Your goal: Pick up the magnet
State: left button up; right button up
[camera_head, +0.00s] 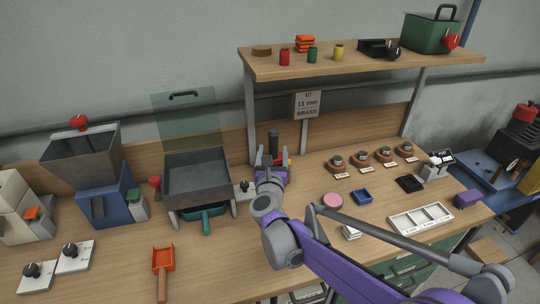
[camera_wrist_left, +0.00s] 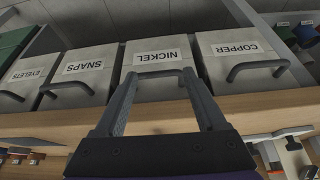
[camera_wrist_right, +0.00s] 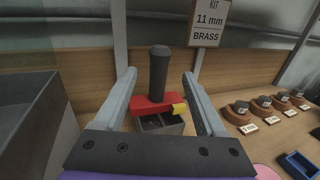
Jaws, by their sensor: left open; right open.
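The likely magnet (camera_wrist_right: 158,75) has an upright black handle and a red block with a yellow piece at its right end. It rests on a small grey holder (camera_wrist_right: 160,124) on the bench in the right wrist view. In the head view its dark handle (camera_head: 273,141) rises beyond my right gripper (camera_head: 272,161), which hides much of the rest. My right gripper (camera_wrist_right: 159,76) is open, with a finger on each side of the handle in the picture; contact cannot be told. My left gripper (camera_wrist_left: 160,75) is open and empty in front of labelled bins, outside the head view.
A grey tray (camera_head: 197,181) stands left of the right gripper, and a sign (camera_head: 308,105) stands behind it. A shelf (camera_head: 355,62) overhangs the back. Several brown round stands (camera_head: 360,158), a pink disc (camera_head: 333,200) and a white tray (camera_head: 421,219) lie to the right.

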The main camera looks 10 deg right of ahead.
aim_at(274, 139)
jog(key=x, duration=0.8)
jog(key=shift+w+f, duration=0.15)
jog(key=shift+w, duration=0.05)
grip_shut()
dwell(1.2)
